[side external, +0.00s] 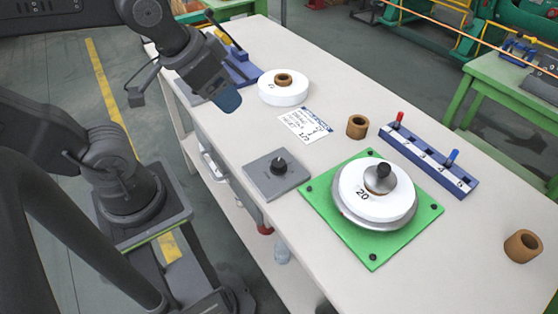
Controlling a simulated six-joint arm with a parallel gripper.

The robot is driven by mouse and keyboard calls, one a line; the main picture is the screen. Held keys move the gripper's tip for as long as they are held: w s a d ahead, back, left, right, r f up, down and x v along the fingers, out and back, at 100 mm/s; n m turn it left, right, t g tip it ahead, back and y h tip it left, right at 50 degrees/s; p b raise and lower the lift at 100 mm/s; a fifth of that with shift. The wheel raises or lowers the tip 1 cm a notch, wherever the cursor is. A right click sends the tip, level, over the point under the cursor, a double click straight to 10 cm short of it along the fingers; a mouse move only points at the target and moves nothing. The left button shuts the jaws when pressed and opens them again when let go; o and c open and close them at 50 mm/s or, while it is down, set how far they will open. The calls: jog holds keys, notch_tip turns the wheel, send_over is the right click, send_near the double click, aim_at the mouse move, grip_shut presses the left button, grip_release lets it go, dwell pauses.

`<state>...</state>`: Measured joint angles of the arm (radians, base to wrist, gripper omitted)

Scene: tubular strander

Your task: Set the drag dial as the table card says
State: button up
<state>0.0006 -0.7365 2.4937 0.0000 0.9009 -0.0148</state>
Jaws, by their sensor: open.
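The drag dial is likely the black knob (279,165) on a square grey plate (262,184) near the table's front edge; its setting is too small to read. The table card (304,125) lies flat behind it, white with a blue band and several lines of print. Its large last line looks like a fraction, but I cannot read it surely. My gripper (228,102) hangs over the table's front left part, left of the card and apart from the dial. It is open, with nothing seen in it; its fingers are hard to make out.
A green board (328,214) carries a white disc marked 20 (364,203) with a black knob on top. Another white disc (283,95) holds a brown ring. Loose brown rings (357,126) (523,246) stand right. A blue numbered rack (432,168) holds red and blue pegs.

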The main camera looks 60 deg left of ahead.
jog(key=w+f+n+g, duration=0.3)
jog(key=w+n, duration=0.1)
jog(key=w, duration=0.2)
jog(key=n+g, duration=0.3)
jog(key=n, duration=0.1)
send_near(278, 162)
notch_tip(278, 162, down, 10)
jog(key=shift+s+r, duration=0.1)
jog(key=shift+r, duration=0.05)
jog(key=shift+c, duration=0.4)
jog(key=c, duration=0.8)
jog(key=shift+c, duration=0.3)
